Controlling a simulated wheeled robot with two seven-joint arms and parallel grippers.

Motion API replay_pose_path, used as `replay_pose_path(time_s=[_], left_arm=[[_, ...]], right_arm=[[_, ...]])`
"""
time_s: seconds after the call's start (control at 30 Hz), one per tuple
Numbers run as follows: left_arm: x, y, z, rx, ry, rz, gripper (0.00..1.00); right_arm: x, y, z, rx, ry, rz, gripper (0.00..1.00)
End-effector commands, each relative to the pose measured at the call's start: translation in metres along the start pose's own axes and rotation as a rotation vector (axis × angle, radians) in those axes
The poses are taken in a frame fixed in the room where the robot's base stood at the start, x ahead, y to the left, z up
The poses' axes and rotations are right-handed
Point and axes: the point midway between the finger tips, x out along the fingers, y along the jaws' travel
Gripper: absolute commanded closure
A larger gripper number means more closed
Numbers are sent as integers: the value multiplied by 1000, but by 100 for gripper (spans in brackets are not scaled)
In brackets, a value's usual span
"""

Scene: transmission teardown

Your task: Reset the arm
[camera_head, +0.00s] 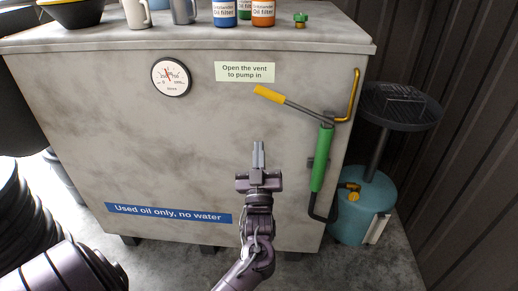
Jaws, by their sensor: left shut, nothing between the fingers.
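My left gripper (258,146) points up in front of the grey tank (120,130), low in the middle of the view. Its fingers are together with nothing between them. It is to the left of the green hand pump (322,158) on the tank's front. The pump's lever with a yellow grip (269,94) slants up to the left, above my gripper and apart from it. My right gripper does not show.
A label about the vent (244,72), a gauge (171,77) and a blue label (168,213) are on the tank front. Oil filter cans (263,12), mugs (184,10) and a bowl (72,12) stand on top. A teal drainer (362,205) stands right.

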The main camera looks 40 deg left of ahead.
Motion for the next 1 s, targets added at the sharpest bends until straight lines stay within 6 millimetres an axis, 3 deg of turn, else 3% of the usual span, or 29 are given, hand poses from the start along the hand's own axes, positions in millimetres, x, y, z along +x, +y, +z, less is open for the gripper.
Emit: replay_pose_path(time_s=[0.7, 0.77, 0.87, 1.0], left_arm=[[-1, 1, 4, 4, -12, 6, 100], [-5, 4, 15, 15, -45, 21, 100], [-23, 12, 53, 49, -160, 75, 100], [-80, 21, 134, 128, -418, 190, 100]], right_arm=[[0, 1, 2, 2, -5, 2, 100], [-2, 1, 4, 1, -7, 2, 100], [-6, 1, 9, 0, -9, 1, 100], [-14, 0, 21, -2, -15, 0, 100]])
